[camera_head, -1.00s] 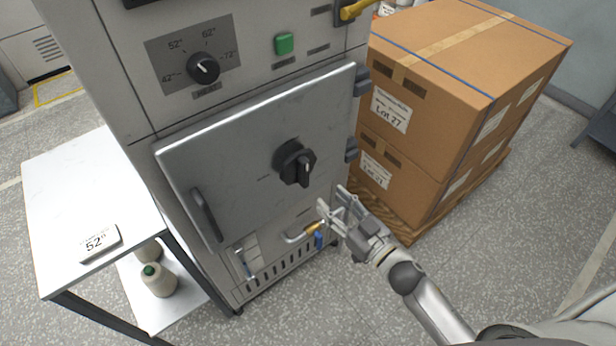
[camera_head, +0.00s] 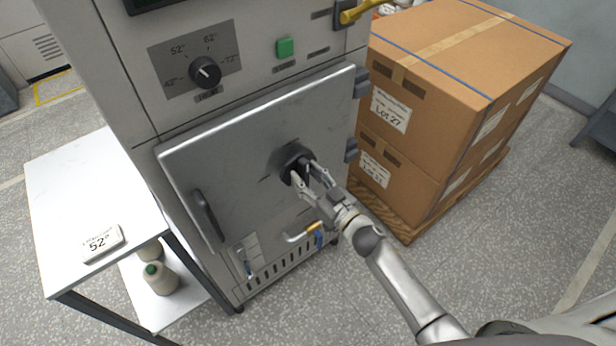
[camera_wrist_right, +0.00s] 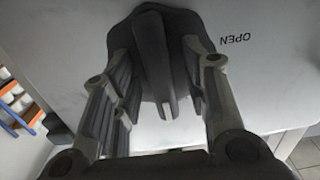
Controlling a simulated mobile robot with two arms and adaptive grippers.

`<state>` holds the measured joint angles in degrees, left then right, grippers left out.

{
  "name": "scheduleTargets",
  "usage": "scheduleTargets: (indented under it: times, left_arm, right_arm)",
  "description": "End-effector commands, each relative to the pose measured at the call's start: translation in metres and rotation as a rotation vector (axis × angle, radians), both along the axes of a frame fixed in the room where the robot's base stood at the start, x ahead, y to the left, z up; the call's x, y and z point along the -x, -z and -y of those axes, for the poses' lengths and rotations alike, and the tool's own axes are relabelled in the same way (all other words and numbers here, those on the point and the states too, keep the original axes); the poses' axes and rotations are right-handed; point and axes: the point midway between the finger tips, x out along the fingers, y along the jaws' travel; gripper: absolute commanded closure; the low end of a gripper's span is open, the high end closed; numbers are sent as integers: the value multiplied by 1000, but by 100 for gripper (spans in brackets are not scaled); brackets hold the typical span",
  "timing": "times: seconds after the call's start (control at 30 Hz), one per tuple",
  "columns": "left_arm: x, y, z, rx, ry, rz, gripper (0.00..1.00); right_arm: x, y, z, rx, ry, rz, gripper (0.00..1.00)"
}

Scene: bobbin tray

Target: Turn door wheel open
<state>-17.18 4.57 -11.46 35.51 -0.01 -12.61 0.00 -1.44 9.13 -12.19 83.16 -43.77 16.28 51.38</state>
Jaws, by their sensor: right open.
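The black door wheel (camera_head: 291,158) sits on the grey metal door (camera_head: 232,150) of the machine. Its raised grip bar also shows in the right wrist view (camera_wrist_right: 157,65), with a pale mark at its end. My right gripper (camera_head: 307,172) is at the wheel, its fingers open on either side of the grip bar. In the right wrist view, gaps show between the bar and the fingers. The fingers and wrist partly cover the wheel in the head view. My left gripper is not in view.
A dark door handle (camera_head: 207,218) is at the door's left. Above are a heat dial (camera_head: 205,71) and a green button (camera_head: 285,47). Stacked cartons (camera_head: 450,80) stand close on the right. A white table (camera_head: 85,190) with a 52° sign (camera_head: 103,243) is left.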

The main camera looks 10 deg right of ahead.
Motion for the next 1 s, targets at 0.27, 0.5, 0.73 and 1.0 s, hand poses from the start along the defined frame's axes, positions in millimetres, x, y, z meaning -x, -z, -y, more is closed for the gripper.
scheduleTargets:
  times: [0.27,0.5,0.73,1.0]
  left_arm:
    - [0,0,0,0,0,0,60]
    - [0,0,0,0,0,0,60]
    - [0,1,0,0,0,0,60]
    - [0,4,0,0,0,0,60]
  right_arm:
    - [0,0,0,0,0,0,78]
    - [0,0,0,0,0,0,100]
    - [0,0,0,25,0,11,100]
    - [0,0,0,154,0,69,100]
